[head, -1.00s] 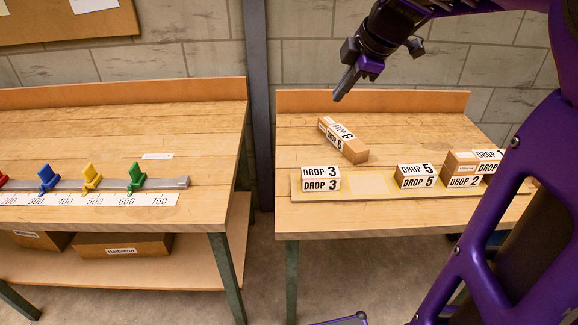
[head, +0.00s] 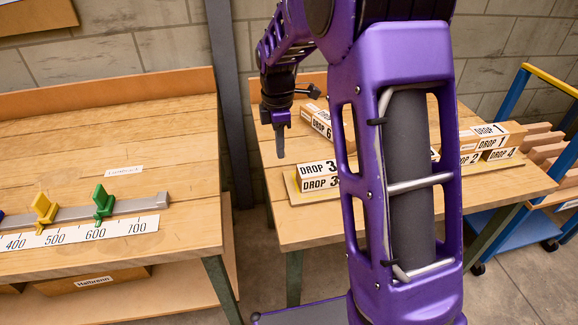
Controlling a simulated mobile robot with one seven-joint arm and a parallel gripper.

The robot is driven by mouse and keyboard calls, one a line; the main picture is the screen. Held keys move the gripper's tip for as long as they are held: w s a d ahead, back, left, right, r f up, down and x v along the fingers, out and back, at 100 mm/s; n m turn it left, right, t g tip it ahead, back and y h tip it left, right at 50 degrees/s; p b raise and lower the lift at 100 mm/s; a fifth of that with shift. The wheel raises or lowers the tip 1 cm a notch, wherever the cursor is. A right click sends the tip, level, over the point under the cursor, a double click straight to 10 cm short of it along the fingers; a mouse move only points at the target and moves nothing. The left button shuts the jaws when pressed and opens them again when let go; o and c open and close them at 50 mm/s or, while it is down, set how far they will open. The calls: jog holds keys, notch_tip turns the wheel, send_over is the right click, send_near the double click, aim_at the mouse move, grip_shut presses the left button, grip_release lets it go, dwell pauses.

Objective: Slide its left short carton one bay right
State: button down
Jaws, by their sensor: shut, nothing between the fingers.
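The left short carton, marked DROP 3 (head: 318,183), sits at the left end of a low wooden board (head: 300,199) on the right bench. Its top and front labels face me. My gripper (head: 280,156) points down, shut and empty, just left of and behind this carton. I cannot tell whether it touches the carton or how high its tip is. The bay right of the carton is hidden behind my purple arm. Only a sliver of the DROP 5 carton (head: 434,155) shows past the arm.
A longer DROP 6 carton (head: 319,122) lies askew behind the board. Cartons marked DROP 1 (head: 490,130), DROP 2 and DROP 4 stand at the right. A blue trolley (head: 500,235) stands beyond. The left bench holds a rail with green (head: 104,203) and yellow (head: 44,210) sliders.

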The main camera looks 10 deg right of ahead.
aim_at(293, 187)
jog(key=f, duration=0.4)
jog(key=f+b, duration=0.1)
jog(key=f, duration=0.3)
jog(key=f+b, duration=0.1)
jog(key=f, duration=0.3)
jog(key=shift+w+a, duration=0.15)
jog(key=shift+a, duration=0.1)
jog(key=d, duration=0.2)
jog(key=shift+d+r, duration=0.35)
jog(key=shift+d, duration=0.65)
jog(key=d+p, duration=0.2)
jog(key=d, duration=1.4)
jog(key=shift+a, duration=0.1)
